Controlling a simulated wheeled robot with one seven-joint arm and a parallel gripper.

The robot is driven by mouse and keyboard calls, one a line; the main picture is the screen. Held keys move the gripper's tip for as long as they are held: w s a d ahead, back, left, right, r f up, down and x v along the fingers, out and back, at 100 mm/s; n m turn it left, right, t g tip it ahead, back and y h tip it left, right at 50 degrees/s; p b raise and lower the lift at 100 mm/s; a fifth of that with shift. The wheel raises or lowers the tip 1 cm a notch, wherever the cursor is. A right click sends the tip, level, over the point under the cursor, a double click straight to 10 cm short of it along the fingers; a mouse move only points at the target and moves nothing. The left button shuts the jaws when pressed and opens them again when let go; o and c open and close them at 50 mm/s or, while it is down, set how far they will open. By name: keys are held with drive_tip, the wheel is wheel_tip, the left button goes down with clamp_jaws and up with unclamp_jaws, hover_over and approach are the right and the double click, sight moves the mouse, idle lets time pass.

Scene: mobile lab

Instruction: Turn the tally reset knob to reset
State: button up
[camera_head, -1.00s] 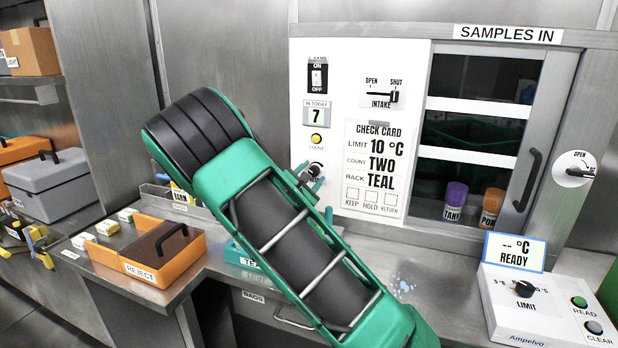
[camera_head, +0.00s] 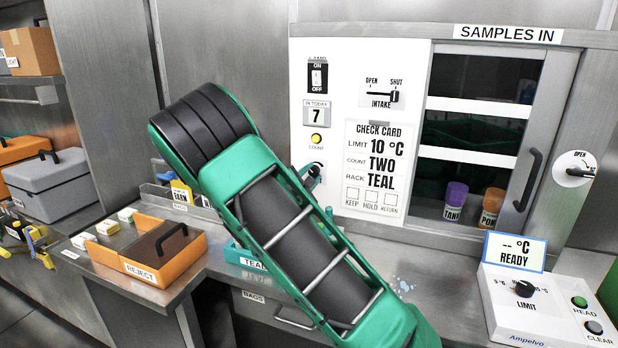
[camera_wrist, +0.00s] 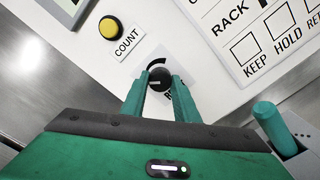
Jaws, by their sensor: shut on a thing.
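The tally reset knob (camera_wrist: 158,76) is small, round and black with a pale pointer mark, on the white panel (camera_wrist: 190,50). A curved black mark shows above it, and its label below is partly covered. My gripper (camera_wrist: 160,86) has its two green fingers on either side of the knob, shut on it. In the head view my gripper (camera_head: 311,180) is at the panel's lower left, mostly hidden behind my arm. The tally window (camera_head: 317,114) reads 7, with the yellow count button (camera_head: 316,138) below it.
The check card (camera_head: 375,165) and intake lever (camera_head: 382,95) are to the right on the panel. An orange reject box (camera_head: 150,268) stands at left. A limit-dial box (camera_head: 510,312) stands at right. A teal rack (camera_head: 250,260) is partly hidden by my arm.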

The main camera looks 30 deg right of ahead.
drive_tip(key=m, duration=0.7)
drive_tip(key=shift+s+f, duration=0.1)
drive_tip(key=shift+f, duration=0.05)
drive_tip(key=m, duration=0.7)
drive_tip(key=shift+f+m, duration=0.1)
drive_tip(key=shift+m, duration=0.2)
drive_tip(key=m, duration=0.3)
drive_tip(key=shift+a+m, duration=0.1)
drive_tip(key=shift+m, duration=1.8)
drive_tip(key=o, duration=1.1)
drive_tip(key=shift+c, duration=0.2)
